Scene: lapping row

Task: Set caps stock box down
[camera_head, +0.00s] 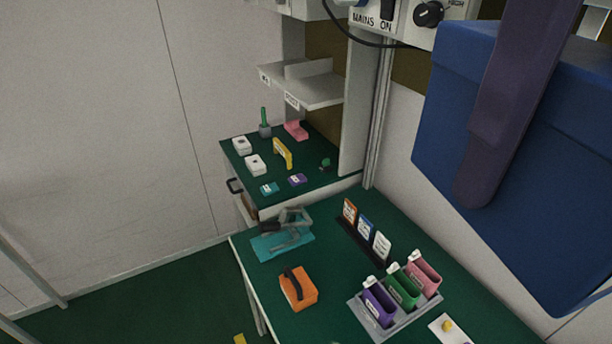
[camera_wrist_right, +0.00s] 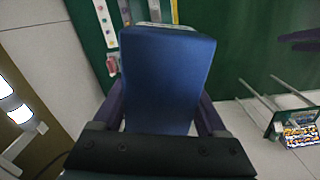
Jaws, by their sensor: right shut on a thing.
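A large blue box (camera_head: 475,130), which I take to be the caps stock box, fills the right of the head view, raised above the green bench. One dark purple finger of my right gripper (camera_head: 505,110) lies against its side. In the right wrist view the blue box (camera_wrist_right: 168,80) sits between both fingers of my right gripper (camera_wrist_right: 165,100), which is shut on it. A pale strip shows at the box's far edge there. The underside of the box is hidden.
The green bench (camera_head: 330,300) holds an orange block (camera_head: 298,291), a teal fixture (camera_head: 282,243), a card rack (camera_head: 365,245) and a grey tray (camera_head: 370,332) of purple, green and pink bins. A farther bench (camera_head: 235,158) carries small items under a shelf (camera_head: 318,88). Floor at left is open.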

